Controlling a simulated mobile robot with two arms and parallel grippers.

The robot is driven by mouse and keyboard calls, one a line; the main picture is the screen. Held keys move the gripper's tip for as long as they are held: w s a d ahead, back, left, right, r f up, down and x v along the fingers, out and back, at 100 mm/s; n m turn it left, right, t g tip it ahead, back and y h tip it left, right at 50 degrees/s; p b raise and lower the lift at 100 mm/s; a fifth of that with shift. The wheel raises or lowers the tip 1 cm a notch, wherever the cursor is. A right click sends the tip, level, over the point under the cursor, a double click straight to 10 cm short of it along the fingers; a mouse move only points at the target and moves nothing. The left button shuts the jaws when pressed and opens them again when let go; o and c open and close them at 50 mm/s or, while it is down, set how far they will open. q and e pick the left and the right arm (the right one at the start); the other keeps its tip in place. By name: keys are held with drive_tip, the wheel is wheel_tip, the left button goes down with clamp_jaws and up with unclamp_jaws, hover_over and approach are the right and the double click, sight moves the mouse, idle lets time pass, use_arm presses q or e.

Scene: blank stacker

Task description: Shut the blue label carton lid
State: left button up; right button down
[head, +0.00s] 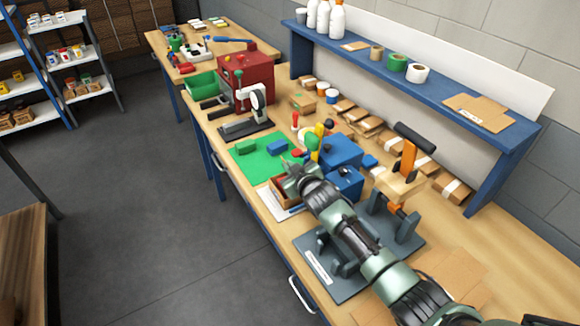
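Two blue box shapes stand mid-bench, one behind (341,150) and one nearer (347,183). I cannot tell for sure which part is the label carton or its lid, or how far the lid is open. My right gripper (291,168) is at the end of the arm reaching in from the lower right. It is just left of the nearer blue box, above a small brown open tray (278,196). Its fingers are small and partly lost among the things behind, so their opening is unclear. My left gripper is out of view.
A green mat (250,164) with blocks lies left of the gripper. A dark press stand (375,275) with an orange lever (408,158) is on the right, under my forearm. Brown cartons (368,128) line the back below a blue shelf (465,120).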

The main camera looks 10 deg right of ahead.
drive_tip(key=c, duration=1.6)
unclamp_jaws()
drive_tip(key=shift+c, duration=0.2)
drive_tip(key=b+v, duration=0.1)
drive_tip(key=v, duration=0.6)
drive_tip(key=shift+s, duration=0.4)
drive_tip(key=shift+r, duration=0.15)
